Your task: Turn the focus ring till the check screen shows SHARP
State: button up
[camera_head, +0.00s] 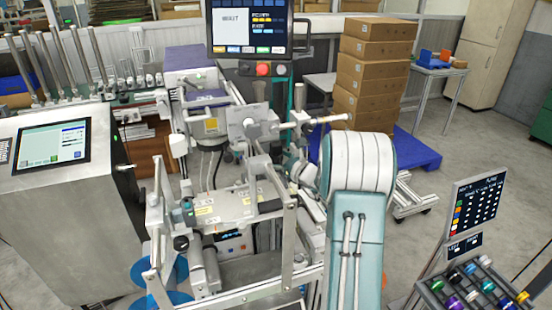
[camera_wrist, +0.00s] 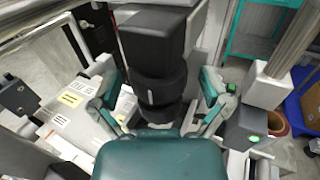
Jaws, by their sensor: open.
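In the wrist view, my gripper (camera_wrist: 158,80) is open, with one teal finger on each side of a black lens barrel. The dark ring (camera_wrist: 162,90) on that barrel, which looks like the focus ring, carries a small white mark and lies between the fingers. A gap shows on both sides, so neither finger visibly touches it. A black block-shaped housing (camera_wrist: 150,38) adjoins the ring. In the head view, my arm hides the gripper and ring. A monitor (camera_head: 247,27), perhaps the check screen, stands at the top; its small text is not clearly legible.
A machine frame (camera_head: 225,205) with metal bars fills the centre of the head view. A console (camera_head: 60,190) stands left. Stacked cartons (camera_head: 370,70) rest on a blue pallet (camera_head: 418,150) behind. A rack of coloured knobs (camera_head: 475,285) is at lower right. Open floor lies to the right.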

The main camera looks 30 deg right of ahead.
jog(key=shift+s, duration=0.1)
jog(key=s+d, duration=0.2)
jog(key=s, duration=0.9)
jog(key=shift+s+d, duration=0.15)
jog(key=shift+s, duration=0.15)
jog(key=w, duration=0.3)
jog(key=w+a, duration=0.1)
jog(key=w, duration=0.3)
jog(key=w+a, duration=0.1)
jog(key=w, duration=0.3)
jog(key=shift+a, duration=0.1)
jog(key=shift+h, duration=0.3)
jog(key=c, duration=1.2)
